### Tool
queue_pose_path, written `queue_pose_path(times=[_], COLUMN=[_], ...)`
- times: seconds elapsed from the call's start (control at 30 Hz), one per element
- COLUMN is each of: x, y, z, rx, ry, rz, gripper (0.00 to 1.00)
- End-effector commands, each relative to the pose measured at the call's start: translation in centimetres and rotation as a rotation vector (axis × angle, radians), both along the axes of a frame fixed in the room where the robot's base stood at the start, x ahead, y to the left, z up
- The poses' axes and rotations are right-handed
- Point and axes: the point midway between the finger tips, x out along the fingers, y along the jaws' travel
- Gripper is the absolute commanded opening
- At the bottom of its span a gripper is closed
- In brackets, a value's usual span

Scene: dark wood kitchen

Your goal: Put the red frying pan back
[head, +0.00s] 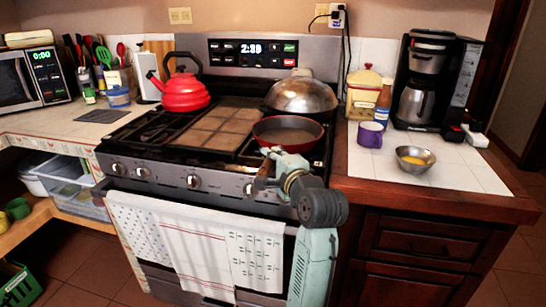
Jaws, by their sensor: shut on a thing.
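The red frying pan (288,131) sits level over the front right part of the stove top (215,130). Its rim is red and its inside is dark grey. My gripper (268,160) is at the pan's near side, over the stove's front edge, and is shut on the pan's handle. A short brown piece, probably the handle, shows beside the gripper; the rest is hidden by it. I cannot tell if the pan's base touches the grate.
A domed metal lid or pan (301,95) is close behind the frying pan. A red kettle (184,90) stands at the back left of the stove. On the right counter are a purple mug (370,134), a metal bowl (415,158) and a coffee maker (425,85). Towels (195,245) hang from the oven handle.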

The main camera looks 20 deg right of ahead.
Motion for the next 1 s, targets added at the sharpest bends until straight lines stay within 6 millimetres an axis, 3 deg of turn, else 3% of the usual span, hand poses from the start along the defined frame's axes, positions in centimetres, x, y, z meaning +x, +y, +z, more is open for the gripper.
queue_pose_path(times=[0.07, 0.1, 0.37, 0.67, 0.8, 1.0], x=[0.0, 0.0, 0.0, 0.0, -0.1, -4.1], y=[0.0, 0.0, 0.0, 0.0, -0.1, -0.2], z=[0.0, -0.2, -0.2, -0.1, 0.9, 1.0], rx=[-0.002, 0.0, 0.0, 0.0, 0.0, -0.001], ry=[-0.006, 0.0, 0.0, 0.0, -0.002, -0.004], rz=[0.0, 0.0, 0.0, 0.0, -0.002, -0.003], gripper=[0.0, 0.15, 0.32, 0.33, 0.33, 0.33])
